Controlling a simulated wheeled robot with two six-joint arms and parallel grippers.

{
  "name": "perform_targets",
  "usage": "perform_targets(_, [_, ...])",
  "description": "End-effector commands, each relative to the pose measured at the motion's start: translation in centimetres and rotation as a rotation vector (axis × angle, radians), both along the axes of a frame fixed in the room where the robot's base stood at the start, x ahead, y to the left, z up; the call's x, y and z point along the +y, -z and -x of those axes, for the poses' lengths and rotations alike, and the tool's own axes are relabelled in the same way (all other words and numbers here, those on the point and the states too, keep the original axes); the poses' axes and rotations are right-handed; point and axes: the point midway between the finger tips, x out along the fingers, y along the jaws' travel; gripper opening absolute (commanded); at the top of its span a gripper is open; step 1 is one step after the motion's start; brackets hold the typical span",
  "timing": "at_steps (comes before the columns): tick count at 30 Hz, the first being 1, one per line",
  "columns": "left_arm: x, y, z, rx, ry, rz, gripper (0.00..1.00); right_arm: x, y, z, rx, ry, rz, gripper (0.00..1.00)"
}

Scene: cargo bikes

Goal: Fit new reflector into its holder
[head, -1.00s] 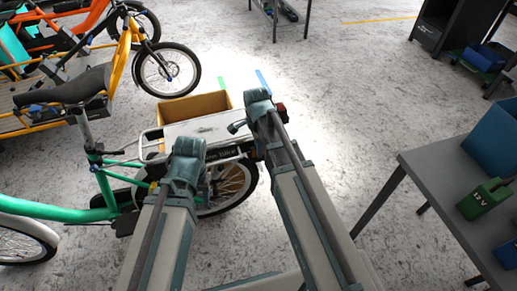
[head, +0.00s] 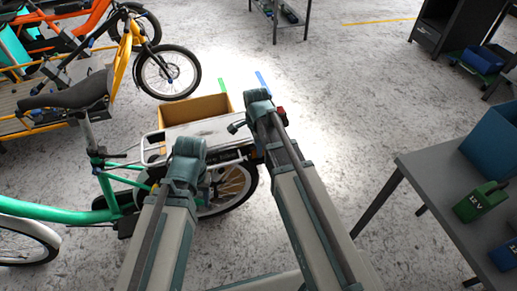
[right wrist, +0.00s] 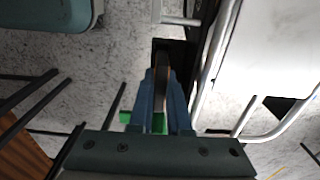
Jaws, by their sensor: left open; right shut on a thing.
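The green cargo bike's rear rack (head: 205,132) is left of centre in the head view. My right gripper (head: 262,108) is at its right end, with its fingertips mostly hidden by the arm. A small red piece (head: 281,112) shows just right of it; I cannot tell if this is the reflector. In the right wrist view the blue fingers (right wrist: 165,95) are shut on a thin dark round-edged piece (right wrist: 162,70), seen edge-on, likely the reflector. A dark bracket (right wrist: 172,46) lies just beyond; contact is unclear. My left gripper (head: 204,182) is open, low beside the rack, partly hidden.
A cardboard box (head: 196,108) stands behind the rack. A grey table (head: 425,175) at the right holds a blue bin (head: 492,145) and a green 12V battery (head: 478,202). A yellow bike (head: 120,65) stands at the back left. The floor between bike and table is clear.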

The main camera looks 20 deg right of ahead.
Motion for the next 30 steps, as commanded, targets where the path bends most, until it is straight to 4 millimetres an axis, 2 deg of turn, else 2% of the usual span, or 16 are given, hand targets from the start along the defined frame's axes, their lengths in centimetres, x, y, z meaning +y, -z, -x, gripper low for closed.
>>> perform_targets(30, [0.0,1.6,0.0,0.000,0.000,0.000,0.50,0.0,1.6,0.0,0.000,0.000,0.000,0.00])
